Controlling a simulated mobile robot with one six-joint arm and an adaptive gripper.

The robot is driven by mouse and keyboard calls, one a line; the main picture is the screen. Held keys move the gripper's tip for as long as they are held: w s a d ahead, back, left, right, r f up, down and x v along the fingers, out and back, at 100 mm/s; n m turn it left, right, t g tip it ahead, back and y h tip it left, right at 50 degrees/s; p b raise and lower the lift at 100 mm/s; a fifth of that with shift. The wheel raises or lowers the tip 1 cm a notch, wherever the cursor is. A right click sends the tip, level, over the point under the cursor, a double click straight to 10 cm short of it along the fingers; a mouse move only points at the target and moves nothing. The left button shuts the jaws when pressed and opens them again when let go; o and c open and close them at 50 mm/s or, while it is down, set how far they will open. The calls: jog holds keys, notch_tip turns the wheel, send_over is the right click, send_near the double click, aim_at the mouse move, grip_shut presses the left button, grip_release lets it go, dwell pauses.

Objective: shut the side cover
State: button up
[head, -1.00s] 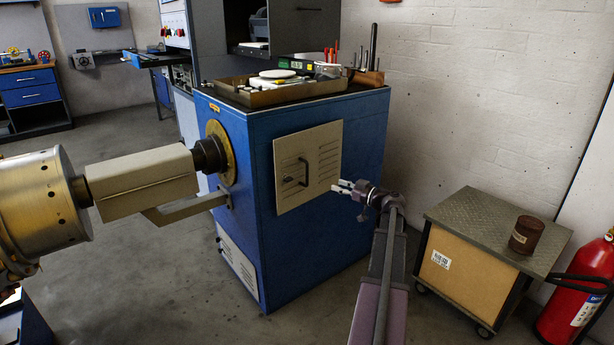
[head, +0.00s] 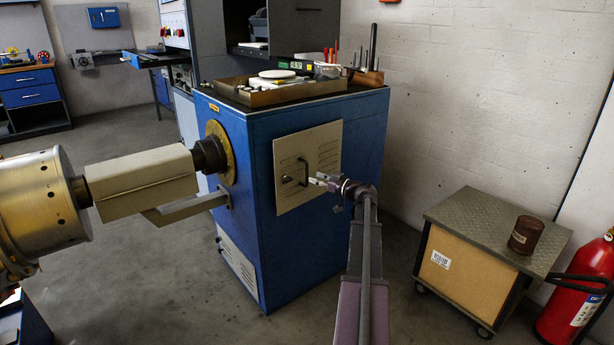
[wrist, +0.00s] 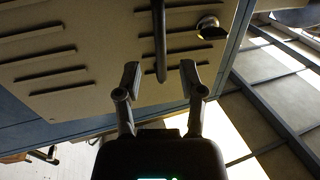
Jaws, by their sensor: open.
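In the wrist view the cover (wrist: 95,55) fills the upper left, and the handle (wrist: 160,45) comes down between the two fingertips. My gripper (head: 318,180) is just right of the handle in the head view. In the wrist view my gripper (wrist: 160,78) is open, its fingers on either side of the handle's end. I cannot tell whether they touch it.
The blue cabinet (head: 240,140) carries a tray (head: 262,98) of parts on top. A shaft and brass drum (head: 45,210) reach out to the left. A wheeled cart (head: 470,280) with a brown can (head: 524,236) and a red extinguisher (head: 575,295) stand at the right.

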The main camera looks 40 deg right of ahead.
aim_at(307, 184)
jog(key=shift+w+a, duration=0.2)
jog(key=shift+w, duration=1)
jog(key=shift+w+a, duration=0.2)
jog(key=shift+w, duration=0.95)
grip_shut()
